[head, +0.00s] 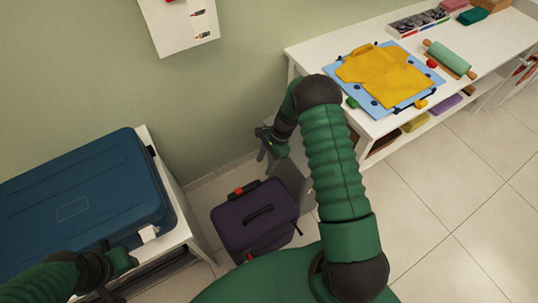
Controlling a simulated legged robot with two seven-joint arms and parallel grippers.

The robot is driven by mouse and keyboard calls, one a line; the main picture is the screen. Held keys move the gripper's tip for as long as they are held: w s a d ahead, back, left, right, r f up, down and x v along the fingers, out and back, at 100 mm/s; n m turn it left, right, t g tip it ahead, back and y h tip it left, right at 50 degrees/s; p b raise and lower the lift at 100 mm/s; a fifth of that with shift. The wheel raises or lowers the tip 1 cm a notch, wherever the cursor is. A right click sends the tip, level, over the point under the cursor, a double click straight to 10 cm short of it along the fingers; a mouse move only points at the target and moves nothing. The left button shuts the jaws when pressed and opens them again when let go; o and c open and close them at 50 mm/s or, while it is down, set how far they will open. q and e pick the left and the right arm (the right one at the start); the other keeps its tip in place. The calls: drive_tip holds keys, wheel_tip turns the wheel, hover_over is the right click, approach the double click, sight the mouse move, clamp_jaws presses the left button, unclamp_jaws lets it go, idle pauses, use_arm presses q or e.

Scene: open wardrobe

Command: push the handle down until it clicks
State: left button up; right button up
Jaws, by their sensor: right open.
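A purple suitcase (240,225) stands on the floor at the lower middle. A black carry handle (258,215) lies across its top, and a small red and black part (246,188) shows at its far edge. Whether a raised handle is there I cannot tell; my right arm and gripper cover part of the area behind it. My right gripper (266,145) is open, above and beyond the suitcase's far edge, apart from the carry handle. My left gripper (122,262) is at the lower left, beside the front of a blue suitcase; its jaws are too dark to read.
The blue suitcase (75,205) lies on a white stand (188,232) at left. A white table (310,55) at upper right holds a yellow garment (385,75) on a blue board, and a green rolling pin (449,58). Tiled floor (470,190) at right is clear.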

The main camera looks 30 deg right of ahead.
drive_tip(key=v, duration=0.4)
drive_tip(key=shift+r, duration=0.2)
drive_tip(key=shift+r, duration=0.1)
drive_tip(key=s+a+r+n+t+h, duration=0.1)
drive_tip(key=s+a+r+n+h, duration=0.1)
drive_tip(key=s+a+r+n, duration=0.4)
drive_tip(key=s+a+r+n+t+h, duration=0.1)
drive_tip(key=s+a+r+n+h, duration=0.1)
drive_tip(key=s+a+r+n, duration=0.4)
drive_tip(key=shift+s+a+r+n+h, duration=0.35)
drive_tip(key=shift+s+r+n, duration=1.45)
drive_tip(key=shift+n, duration=1.5)
drive_tip(key=shift+w+d+r, duration=0.2)
drive_tip(key=shift+w+r, duration=0.1)
